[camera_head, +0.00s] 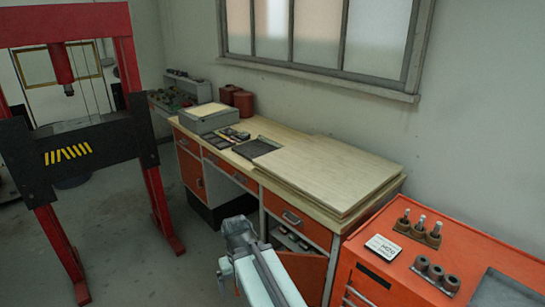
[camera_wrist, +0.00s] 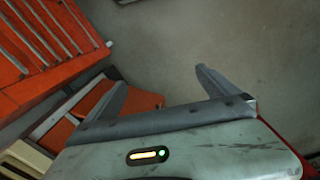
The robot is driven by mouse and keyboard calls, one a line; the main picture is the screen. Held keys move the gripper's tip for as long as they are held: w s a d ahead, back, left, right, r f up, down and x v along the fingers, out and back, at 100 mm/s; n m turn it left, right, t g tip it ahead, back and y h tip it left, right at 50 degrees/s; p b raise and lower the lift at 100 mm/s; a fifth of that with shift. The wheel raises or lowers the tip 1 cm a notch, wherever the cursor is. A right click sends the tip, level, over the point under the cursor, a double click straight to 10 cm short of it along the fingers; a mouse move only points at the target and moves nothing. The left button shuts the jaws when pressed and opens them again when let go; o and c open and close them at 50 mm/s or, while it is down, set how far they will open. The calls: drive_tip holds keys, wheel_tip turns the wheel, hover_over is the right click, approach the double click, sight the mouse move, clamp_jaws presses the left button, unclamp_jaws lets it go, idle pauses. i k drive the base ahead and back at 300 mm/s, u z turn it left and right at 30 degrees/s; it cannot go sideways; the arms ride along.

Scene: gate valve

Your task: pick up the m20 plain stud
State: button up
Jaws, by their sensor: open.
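The task's stud is likely among the small upright metal studs (camera_head: 421,221) standing in a brown holder (camera_head: 416,233) on top of the orange cabinet, at the right of the head view. I cannot tell which of them is the m20 plain stud. A white card (camera_head: 382,247) with dark lettering lies in front of the holder, its text too small to read surely. My gripper (camera_head: 238,225) is in front of the workbench, well to the left of the studs. In the wrist view my gripper (camera_wrist: 161,75) is open and empty, its fingers spread above floor. No stud shows there.
The orange cabinet (camera_head: 365,285) also carries a second holder with several dark rings (camera_head: 437,272) and a grey tray (camera_head: 505,290). A wooden-topped workbench (camera_head: 320,170) stands along the wall. A red press (camera_head: 125,65) stands at left. Floor (camera_head: 125,235) between press and bench is clear.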

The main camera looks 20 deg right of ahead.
sight(419, 227)
drive_tip(key=z, duration=0.75)
drive_tip(key=k, duration=1.65)
drive_tip(key=z, duration=0.75)
drive_tip(key=i, duration=1)
drive_tip(key=u, duration=0.1)
